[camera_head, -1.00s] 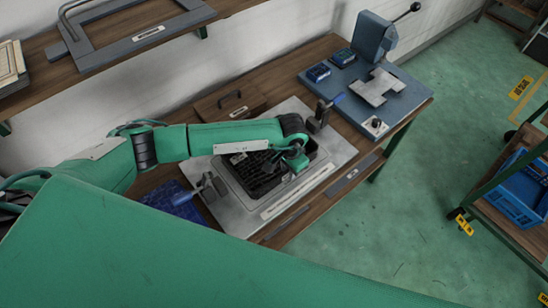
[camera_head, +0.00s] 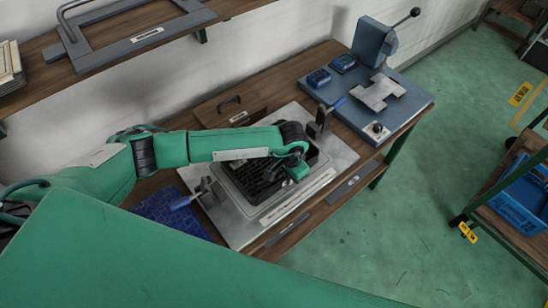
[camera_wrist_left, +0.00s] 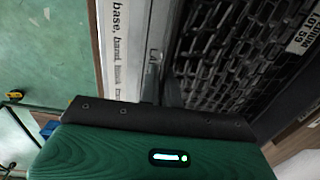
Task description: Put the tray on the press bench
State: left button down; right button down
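The black tray (camera_head: 258,181), with a grid of small cells, lies on a grey metal plate (camera_head: 222,222) on the wooden press bench (camera_head: 333,55). My left arm reaches across from the left and hides part of the tray. My left gripper (camera_head: 296,170) is down at the tray's right side. In the left wrist view its narrow fingers (camera_wrist_left: 160,84) are close together at the tray's edge, beside a white printed strip (camera_wrist_left: 116,55). Whether they pinch the rim cannot be told. The tray's cells (camera_wrist_left: 225,60) fill the right of that view. My right gripper is not in view.
Upright clamps (camera_head: 320,120) and (camera_head: 205,192) stand on the plate. A blue-grey press (camera_head: 376,42) stands at the bench's far right. A wooden box (camera_head: 228,105) is behind the tray. A shelf (camera_head: 85,65) runs above. A cart with a blue crate (camera_head: 520,210) stands right.

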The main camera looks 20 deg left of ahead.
pick_arm(q)
jog(key=shift+a+r+p, duration=0.1)
jog(key=shift+r+p, duration=0.4)
jog(key=shift+r, duration=0.4)
jog(key=shift+r+p, duration=0.95)
jog(key=shift+r, duration=1.95)
jog(key=shift+r+p, duration=0.4)
jog(key=shift+r, duration=1.1)
